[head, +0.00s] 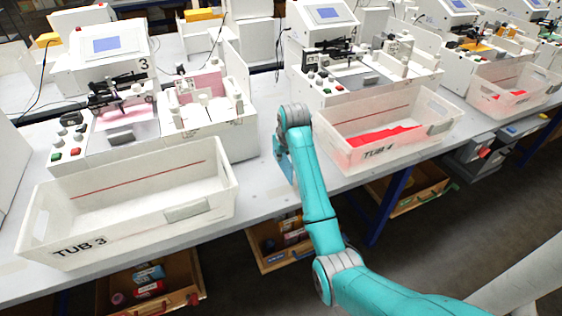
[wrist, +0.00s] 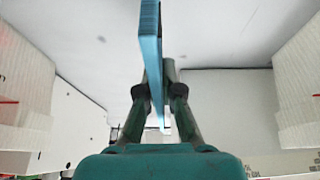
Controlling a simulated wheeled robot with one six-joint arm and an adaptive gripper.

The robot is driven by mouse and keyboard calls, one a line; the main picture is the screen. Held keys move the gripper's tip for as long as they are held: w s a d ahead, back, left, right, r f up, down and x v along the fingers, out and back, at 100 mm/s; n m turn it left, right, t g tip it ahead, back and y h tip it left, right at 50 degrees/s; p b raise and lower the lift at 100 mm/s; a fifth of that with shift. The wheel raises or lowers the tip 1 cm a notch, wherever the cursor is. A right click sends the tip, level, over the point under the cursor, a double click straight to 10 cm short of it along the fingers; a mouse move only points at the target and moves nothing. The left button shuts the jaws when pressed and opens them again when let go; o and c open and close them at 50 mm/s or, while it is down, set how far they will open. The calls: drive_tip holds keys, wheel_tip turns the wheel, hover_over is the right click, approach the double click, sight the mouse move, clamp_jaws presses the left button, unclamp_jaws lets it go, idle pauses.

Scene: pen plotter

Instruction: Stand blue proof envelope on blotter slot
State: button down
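The blue proof envelope (wrist: 151,45) shows in the wrist view as a thin blue slab seen nearly edge-on, running from the top edge down between the fingers. My gripper (wrist: 159,95) is shut on it, with one dark finger at each side. In the head view, my teal arm reaches over the table edge between tub 3 and tub 4. I cannot pick out the blotter slot in either view.
Tub 3 (head: 125,235), white and looking empty, stands left on the white table (head: 262,190). Tub 4 (head: 385,150), holding red material, stands right, close to my arm. Plotter machines (head: 110,55) line up behind. Open wooden drawers (head: 180,285) sit below the table edge.

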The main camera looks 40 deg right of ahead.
sight(280, 166)
drive_tip(key=shift+f, duration=1.4)
drive_tip(key=shift+f, duration=0.1)
drive_tip(key=c, duration=1.3)
unclamp_jaws()
